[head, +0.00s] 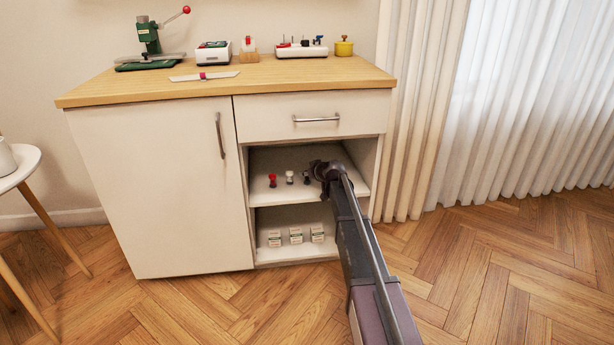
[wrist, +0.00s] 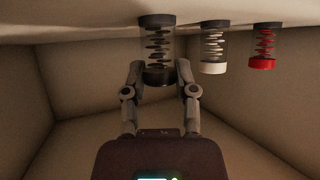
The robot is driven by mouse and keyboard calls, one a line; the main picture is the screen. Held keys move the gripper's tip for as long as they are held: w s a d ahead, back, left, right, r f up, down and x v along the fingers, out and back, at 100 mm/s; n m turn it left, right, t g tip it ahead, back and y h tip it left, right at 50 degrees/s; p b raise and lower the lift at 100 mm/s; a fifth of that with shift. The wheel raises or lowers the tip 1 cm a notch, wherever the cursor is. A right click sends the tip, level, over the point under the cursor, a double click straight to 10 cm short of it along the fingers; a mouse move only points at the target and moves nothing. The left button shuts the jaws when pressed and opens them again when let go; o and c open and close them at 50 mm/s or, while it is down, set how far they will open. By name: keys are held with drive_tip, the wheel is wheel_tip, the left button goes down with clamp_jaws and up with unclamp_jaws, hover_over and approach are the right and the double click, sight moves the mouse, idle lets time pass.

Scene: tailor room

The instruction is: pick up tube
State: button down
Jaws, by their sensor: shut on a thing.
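Three clear tubes with coiled contents stand in a row on the upper open shelf (head: 262,193) of the cabinet. The red-capped tube (head: 272,180) is on the left in the head view, the white-capped tube (head: 289,177) is in the middle, and the black-capped tube (head: 306,177) is nearest my gripper. The wrist view appears upside down and shows the black-capped tube (wrist: 157,45) between my fingers, with the white-capped (wrist: 213,48) and red-capped (wrist: 263,48) tubes to the right. My gripper (wrist: 159,70) is shut on the black-capped tube. In the head view my arm hides part of the shelf.
Several small white boxes (head: 296,235) stand on the lower shelf. A drawer (head: 312,116) sits above the opening, and a closed door (head: 160,185) is to its left. The wooden countertop (head: 130,84) holds several tools. A white stool (head: 22,165) stands at far left.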

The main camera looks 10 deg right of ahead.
drive_tip(key=shift+r, duration=0.2)
wheel_tip(320, 180, up, 3)
drive_tip(key=p, duration=0.3)
drive_tip(key=s+d+r+p, duration=0.1)
drive_tip(key=s+d+p, duration=0.1)
drive_tip(key=s, duration=1.3)
drive_tip(key=shift+s+d+r, duration=0.3)
drive_tip(key=shift+s+d, duration=0.05)
drive_tip(key=shift+d, duration=0.2)
